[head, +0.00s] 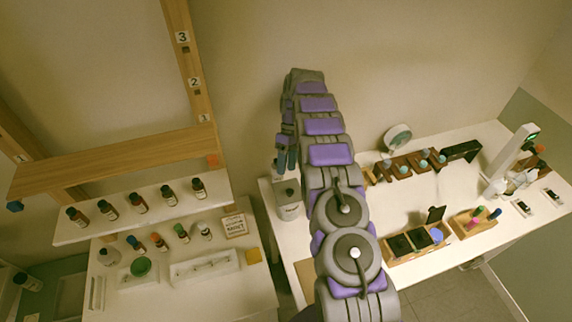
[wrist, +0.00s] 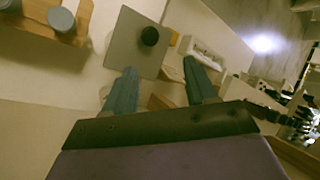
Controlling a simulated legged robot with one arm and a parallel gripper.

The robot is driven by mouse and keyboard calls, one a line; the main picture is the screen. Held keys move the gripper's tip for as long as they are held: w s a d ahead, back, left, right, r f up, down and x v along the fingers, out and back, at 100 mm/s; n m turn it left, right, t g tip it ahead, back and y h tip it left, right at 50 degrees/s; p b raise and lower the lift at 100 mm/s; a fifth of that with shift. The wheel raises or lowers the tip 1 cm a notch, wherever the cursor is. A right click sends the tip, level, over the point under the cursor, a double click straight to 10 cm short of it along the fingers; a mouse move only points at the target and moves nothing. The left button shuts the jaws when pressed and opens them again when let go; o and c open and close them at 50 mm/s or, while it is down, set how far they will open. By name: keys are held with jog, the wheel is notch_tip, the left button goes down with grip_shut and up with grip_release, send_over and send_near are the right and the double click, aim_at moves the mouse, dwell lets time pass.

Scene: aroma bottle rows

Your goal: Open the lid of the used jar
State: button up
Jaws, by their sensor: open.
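The used jar (head: 289,212) is a pale square container with a small label, standing at the left end of the right-hand table. Its lid is a grey square plate (wrist: 130,50) with a round black knob (wrist: 149,36), seen from above in the wrist view. The lid sits on the jar. My gripper (head: 286,163) is above the jar in the head view, fingers pointing down. In the wrist view my gripper (wrist: 164,72) is open and empty, with the knob beyond the fingertips and not between them. Part of the jar's right side is close to my arm.
A left table and shelf hold several small bottles (head: 139,203) and a white tray (head: 205,266). A gap separates the tables.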

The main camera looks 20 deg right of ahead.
jog(key=shift+s+r, duration=0.25)
jog(key=shift+s, duration=0.55)
jog(key=shift+s+r, duration=0.25)
jog(key=shift+s, duration=0.5)
jog(key=shift+s+r, duration=0.25)
jog(key=shift+s, duration=0.55)
jog(key=s+r+b, duration=0.1)
jog(key=s+b, duration=0.1)
jog(key=s, duration=0.9)
jog(key=shift+a, duration=0.4)
jog(key=shift+s, duration=0.15)
